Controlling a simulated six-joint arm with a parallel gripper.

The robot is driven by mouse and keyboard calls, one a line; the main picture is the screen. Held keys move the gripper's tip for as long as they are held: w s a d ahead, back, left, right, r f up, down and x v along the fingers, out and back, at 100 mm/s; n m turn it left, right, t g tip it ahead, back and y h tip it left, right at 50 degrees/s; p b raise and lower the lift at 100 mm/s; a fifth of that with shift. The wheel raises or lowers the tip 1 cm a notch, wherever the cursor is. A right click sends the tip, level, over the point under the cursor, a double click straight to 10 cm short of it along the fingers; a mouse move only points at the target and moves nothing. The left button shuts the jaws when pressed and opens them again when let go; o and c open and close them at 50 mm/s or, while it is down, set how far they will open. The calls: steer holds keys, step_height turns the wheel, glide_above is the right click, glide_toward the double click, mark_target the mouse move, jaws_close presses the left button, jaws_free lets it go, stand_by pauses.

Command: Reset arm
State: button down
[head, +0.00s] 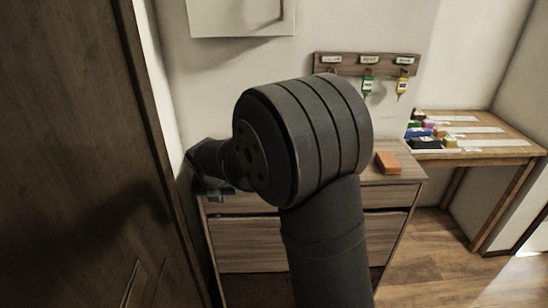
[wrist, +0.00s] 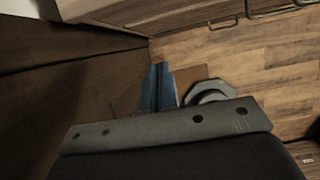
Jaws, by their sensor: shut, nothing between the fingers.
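My gripper (wrist: 160,88) shows in the wrist view as two blue fingers side by side, shut with nothing between them. It points down over the floor, close to the dark brown door. In the head view, my dark arm fills the middle and bends left at the elbow.
A wooden drawer cabinet (head: 243,246) stands behind my arm, with an orange block (head: 388,162) on top. A dark door (head: 65,150) is close on the left. A key rack (head: 365,65) hangs above. A side table (head: 482,152) holds several coloured items. Floor at right is clear.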

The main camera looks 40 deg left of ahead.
mark_target(226, 204)
steer(key=x, duration=0.3)
steer(key=w+a+x, duration=0.1)
steer(key=x, duration=0.3)
steer(key=r+x, duration=0.1)
steer(key=x, duration=0.3)
steer(key=shift+w+a+f, duration=0.1)
steer(key=shift+w+a, duration=0.25)
steer(key=shift+w, duration=0.05)
steer(key=shift+w+a, duration=0.4)
